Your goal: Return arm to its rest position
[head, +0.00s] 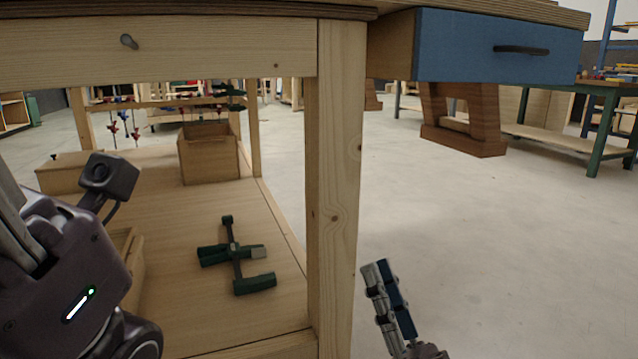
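My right gripper (389,300) shows at the bottom centre of the head view, to the right of the wooden bench leg (336,190). It points up over the grey floor and is apart from the leg. Its fingers are seen edge-on and close together, so I cannot tell whether they are open or shut. I see nothing held in it. My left arm fills the lower left corner, in front of the bench's lower shelf (185,300). The fingers of my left gripper are not clearly visible.
A green clamp (234,258) lies on the lower shelf, with a wooden box (208,153) behind it. A blue drawer (498,47) sticks out under the bench top at upper right. A green-legged table (600,120) stands at far right. The floor between is clear.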

